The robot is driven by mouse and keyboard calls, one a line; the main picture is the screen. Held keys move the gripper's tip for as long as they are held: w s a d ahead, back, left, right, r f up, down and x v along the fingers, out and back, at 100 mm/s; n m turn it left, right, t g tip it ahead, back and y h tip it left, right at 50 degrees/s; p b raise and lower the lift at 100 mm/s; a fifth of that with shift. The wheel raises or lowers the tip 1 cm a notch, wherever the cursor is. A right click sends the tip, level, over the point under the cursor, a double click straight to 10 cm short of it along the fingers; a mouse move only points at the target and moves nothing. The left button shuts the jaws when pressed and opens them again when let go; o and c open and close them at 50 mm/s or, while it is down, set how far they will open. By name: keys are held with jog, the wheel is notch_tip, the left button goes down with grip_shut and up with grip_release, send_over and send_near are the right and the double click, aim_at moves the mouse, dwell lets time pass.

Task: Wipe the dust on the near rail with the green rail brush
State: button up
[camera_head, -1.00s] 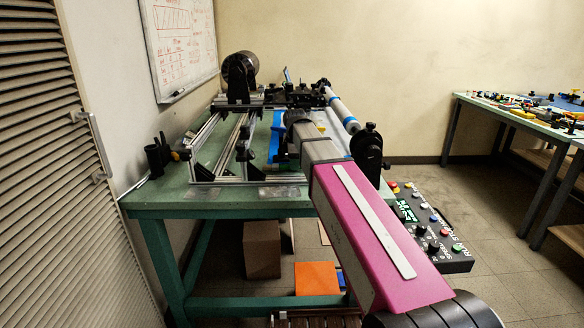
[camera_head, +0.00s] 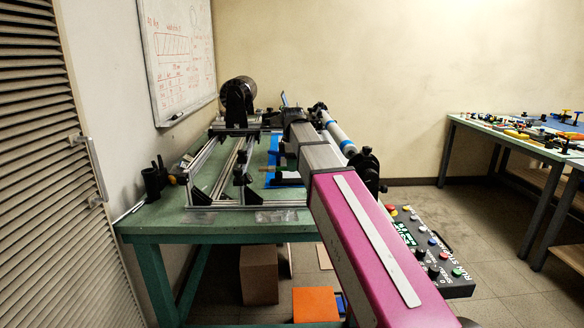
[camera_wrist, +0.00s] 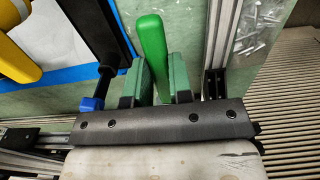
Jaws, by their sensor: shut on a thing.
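My gripper (camera_wrist: 158,80) is shut on the green rail brush (camera_wrist: 152,42) in the wrist view. The brush's rounded green handle sticks up between my two green fingers; its bristles are hidden. In the head view my pink arm reaches over the bench, and I cannot make out the fingers or brush there. Silver aluminium rails (camera_head: 212,150) run lengthwise along the bench in the head view. A silver rail (camera_wrist: 220,52) also shows right of the brush in the wrist view. I cannot make out dust or tell whether the brush touches a rail.
A green bench (camera_head: 160,218) carries the rail frame, a black drum (camera_head: 238,98) and a white-blue roller (camera_head: 338,135). A black button box (camera_head: 425,250) lies right of my arm. A louvred door (camera_head: 45,200) stands left. Another bench (camera_head: 520,145) is at the right.

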grip_shut()
jog(key=shift+w+a+r, duration=0.1)
jog(key=w+a+r+n+t+h, duration=0.1)
jog(key=a+r+t+h, duration=0.45)
jog(key=r, duration=0.75)
jog(key=w+a+r+t+h, duration=0.1)
jog(key=a+r+t+h, duration=0.2)
jog(key=a+r+h, duration=0.7)
jog(key=d+f+y, duration=0.2)
jog(key=y, duration=0.1)
jog(key=shift+s+f+y, duration=0.15)
jog(key=shift+f+y, duration=0.1)
jog(key=shift+f, duration=0.1)
